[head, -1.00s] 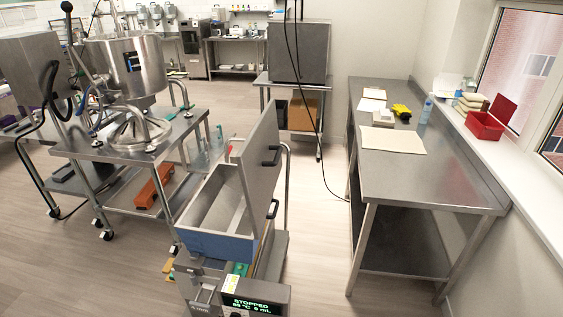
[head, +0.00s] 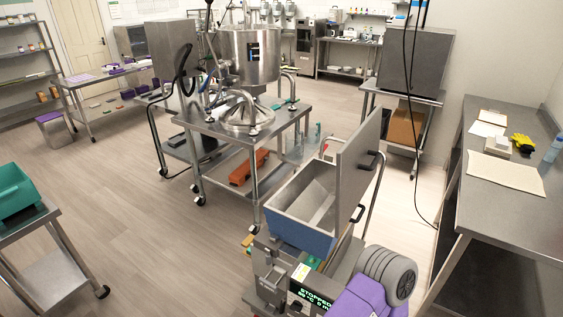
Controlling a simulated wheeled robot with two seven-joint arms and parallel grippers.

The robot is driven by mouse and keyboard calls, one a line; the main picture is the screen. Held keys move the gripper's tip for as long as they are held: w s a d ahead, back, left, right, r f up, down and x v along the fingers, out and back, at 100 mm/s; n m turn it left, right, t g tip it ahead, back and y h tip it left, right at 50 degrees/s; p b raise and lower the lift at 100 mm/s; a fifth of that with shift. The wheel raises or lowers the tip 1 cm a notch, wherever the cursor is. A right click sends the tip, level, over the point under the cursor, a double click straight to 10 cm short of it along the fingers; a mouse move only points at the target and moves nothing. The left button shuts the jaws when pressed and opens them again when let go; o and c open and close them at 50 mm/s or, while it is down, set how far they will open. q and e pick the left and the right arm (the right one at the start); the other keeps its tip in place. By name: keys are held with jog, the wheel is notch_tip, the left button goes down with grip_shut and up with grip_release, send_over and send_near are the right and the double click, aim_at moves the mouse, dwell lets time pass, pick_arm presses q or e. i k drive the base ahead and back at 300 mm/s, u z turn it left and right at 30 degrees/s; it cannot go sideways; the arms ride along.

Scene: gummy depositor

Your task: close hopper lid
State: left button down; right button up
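The depositor's hopper (head: 302,240) is an open steel bin with a blue front, low and right of centre in the head view. Its lid (head: 358,155) is a flat grey panel standing up nearly vertical along the hopper's right side, so the hopper's inside shows. Dark handles (head: 374,160) stick out from the lid side. Below the hopper a small display reads STOPPED. A purple and grey link of my arm shows at the lower right, close to the depositor. Neither gripper shows.
A steel worktable (head: 508,217) with papers and yellow items stands at the right. A wheeled table (head: 224,133) with a steel kettle (head: 250,55) is behind the hopper. A teal bin (head: 15,190) is on a cart at the left. The floor between is clear.

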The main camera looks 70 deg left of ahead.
aim_at(357, 160)
jog(key=u, duration=1.65)
jog(key=i, duration=1)
